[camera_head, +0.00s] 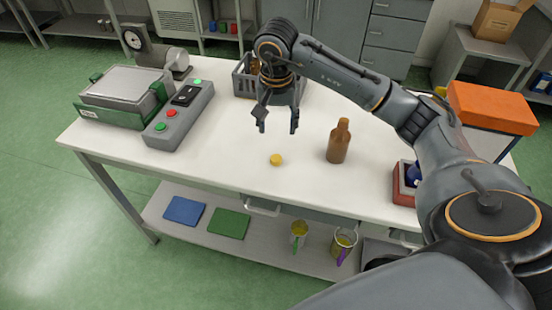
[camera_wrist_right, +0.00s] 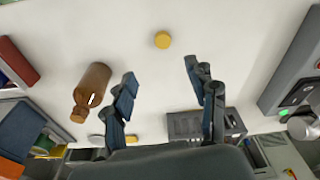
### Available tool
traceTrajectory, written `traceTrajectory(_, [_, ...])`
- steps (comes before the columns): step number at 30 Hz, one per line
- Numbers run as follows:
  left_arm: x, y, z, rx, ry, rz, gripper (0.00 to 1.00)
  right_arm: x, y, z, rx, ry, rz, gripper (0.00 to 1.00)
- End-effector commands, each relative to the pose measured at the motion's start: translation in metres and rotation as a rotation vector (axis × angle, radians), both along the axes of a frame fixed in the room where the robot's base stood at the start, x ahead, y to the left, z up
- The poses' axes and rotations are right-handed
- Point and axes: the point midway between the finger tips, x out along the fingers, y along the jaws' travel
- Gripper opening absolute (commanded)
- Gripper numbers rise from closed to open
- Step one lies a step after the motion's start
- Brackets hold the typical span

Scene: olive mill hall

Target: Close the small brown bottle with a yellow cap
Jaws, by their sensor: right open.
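The small brown bottle (camera_head: 338,142) stands upright on the white table, its top without a cap. It also shows in the right wrist view (camera_wrist_right: 92,86). The yellow cap (camera_head: 276,160) lies on the table to the left of the bottle and nearer the front edge; it shows in the right wrist view (camera_wrist_right: 162,40) beyond the fingertips. My right gripper (camera_head: 277,128) is open and empty above the table, behind the cap and to the left of the bottle. Its two fingers (camera_wrist_right: 159,72) are spread apart in the right wrist view. My left gripper is not in view.
A grey crate (camera_head: 243,84) stands behind my right gripper. A grey control box (camera_head: 180,118) with buttons and a green-based device (camera_head: 124,84) stand at the left. A red container (camera_head: 404,186) and an orange-lidded box (camera_head: 490,108) are at the right. The table around the cap is clear.

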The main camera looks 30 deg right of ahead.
Motion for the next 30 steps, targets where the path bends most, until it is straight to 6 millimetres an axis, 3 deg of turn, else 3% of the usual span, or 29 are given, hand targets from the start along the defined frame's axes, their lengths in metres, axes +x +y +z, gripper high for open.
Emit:
traceTrajectory(5, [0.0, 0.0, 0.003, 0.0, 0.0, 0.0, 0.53, 0.0, 0.0, -0.013, 0.003, 0.005, -0.001, 0.57])
traceTrajectory(16, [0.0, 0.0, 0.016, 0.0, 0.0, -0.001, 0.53, 0.007, -0.005, -0.077, 0.004, 0.003, -0.002, 0.57])
traceTrajectory(30, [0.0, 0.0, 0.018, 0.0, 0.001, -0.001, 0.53, 0.009, -0.005, -0.088, 0.005, 0.001, 0.0, 0.57])
